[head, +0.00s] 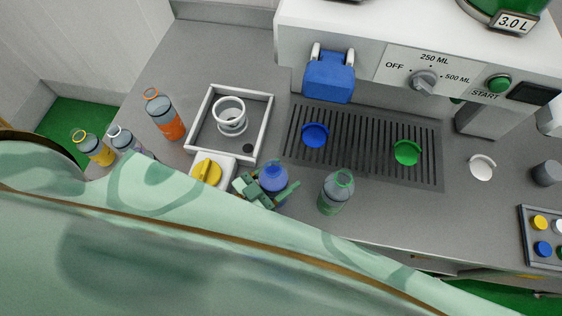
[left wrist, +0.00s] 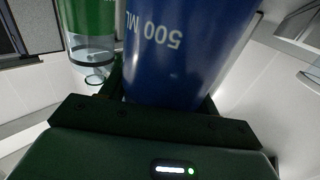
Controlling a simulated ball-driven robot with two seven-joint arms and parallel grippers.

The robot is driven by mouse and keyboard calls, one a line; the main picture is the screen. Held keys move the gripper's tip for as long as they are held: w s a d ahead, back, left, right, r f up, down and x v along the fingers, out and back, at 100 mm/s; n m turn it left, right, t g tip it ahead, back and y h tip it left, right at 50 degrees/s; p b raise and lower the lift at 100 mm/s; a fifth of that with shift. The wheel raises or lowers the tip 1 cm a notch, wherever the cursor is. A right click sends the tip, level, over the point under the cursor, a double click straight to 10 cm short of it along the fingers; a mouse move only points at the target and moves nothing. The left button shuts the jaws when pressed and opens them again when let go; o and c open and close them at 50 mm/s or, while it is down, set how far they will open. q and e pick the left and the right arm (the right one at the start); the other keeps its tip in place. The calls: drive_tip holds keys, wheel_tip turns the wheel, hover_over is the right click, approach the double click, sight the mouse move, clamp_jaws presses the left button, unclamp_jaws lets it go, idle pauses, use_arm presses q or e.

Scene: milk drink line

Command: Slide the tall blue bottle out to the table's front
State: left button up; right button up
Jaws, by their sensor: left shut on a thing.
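The tall blue bottle (head: 272,176) stands near the front edge of the table, partly hidden by my left gripper (head: 267,190). My left gripper is shut around it, with fingers on either side. In the left wrist view the blue bottle (left wrist: 185,45) fills the space between the fingers, its "500 ML" label upside down. I cannot tell whether its base touches the table. My right gripper is not in view.
A green bottle (head: 336,192) stands close on the right. A yellow-knobbed white block (head: 228,163) and a grey tray (head: 269,112) are on the left. An orange bottle (head: 164,115) stands farther left. The drip grate (head: 360,165) lies behind. My arm hides much of the front edge.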

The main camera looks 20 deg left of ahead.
use_arm(q)
drive_tip(key=o, duration=1.5)
drive_tip(key=shift+b+v, duration=0.8)
drive_tip(key=shift+v, duration=10.9)
drive_tip(key=shift+d+f, duration=0.1)
drive_tip(key=shift+f, duration=0.05)
